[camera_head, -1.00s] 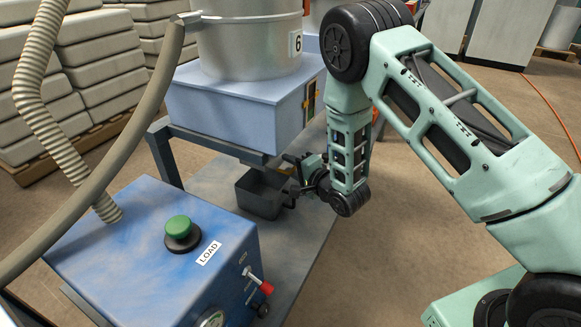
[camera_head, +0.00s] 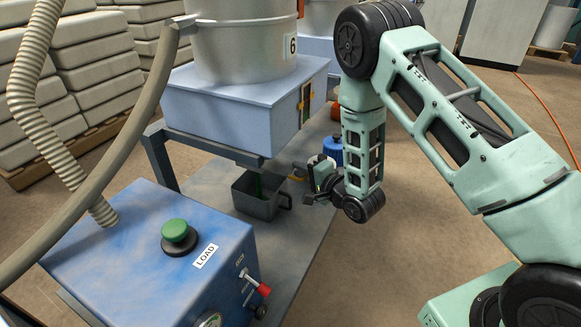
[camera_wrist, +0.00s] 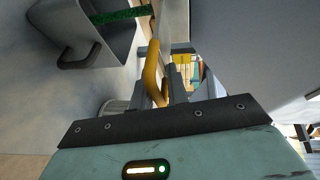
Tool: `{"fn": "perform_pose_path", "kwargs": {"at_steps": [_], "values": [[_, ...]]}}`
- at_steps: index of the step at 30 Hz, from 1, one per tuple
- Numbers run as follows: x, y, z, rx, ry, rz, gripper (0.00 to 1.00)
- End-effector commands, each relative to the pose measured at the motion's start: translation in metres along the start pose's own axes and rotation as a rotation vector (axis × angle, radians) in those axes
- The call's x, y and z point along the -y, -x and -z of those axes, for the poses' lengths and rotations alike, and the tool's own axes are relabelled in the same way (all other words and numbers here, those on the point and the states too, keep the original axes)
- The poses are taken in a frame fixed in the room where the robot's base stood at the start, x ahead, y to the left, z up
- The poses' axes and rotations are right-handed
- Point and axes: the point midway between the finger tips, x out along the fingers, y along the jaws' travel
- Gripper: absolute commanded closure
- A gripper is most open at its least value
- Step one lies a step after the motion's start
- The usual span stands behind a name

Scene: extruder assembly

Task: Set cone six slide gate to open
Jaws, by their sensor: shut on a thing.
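The cone marked 6 (camera_head: 290,46) is a grey metal drum on a pale blue box (camera_head: 235,105). Under the box, the slide gate's yellow handle (camera_wrist: 152,72) shows between my gripper's fingers (camera_wrist: 166,90) in the wrist view. My gripper (camera_head: 302,172) is shut on this handle, to the right of a grey bin (camera_head: 262,207). Most of the gate plate is hidden under the box.
A blue control box (camera_head: 150,250) with a green button (camera_head: 176,232) and a LOAD label stands in front. A ribbed hose (camera_head: 50,130) and a thick grey pipe (camera_head: 130,135) cross the left. A blue object (camera_head: 332,150) stands behind my arm.

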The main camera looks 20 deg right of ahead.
Motion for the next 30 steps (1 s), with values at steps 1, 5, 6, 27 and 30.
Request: {"fn": "perform_pose_path", "kwargs": {"at_steps": [1, 5, 6, 27, 30], "values": [[-0.008, 0.005, 0.001, -0.004, -0.002, -0.022, 1.0], [-0.008, 0.005, 0.001, -0.002, -0.002, -0.021, 1.0], [-0.008, 0.005, 0.001, -0.002, -0.002, -0.021, 1.0], [-0.004, 0.034, 0.001, -0.004, -0.005, -0.013, 0.68], [-0.004, 0.057, 0.002, -0.005, -0.005, -0.015, 0.68]]}}
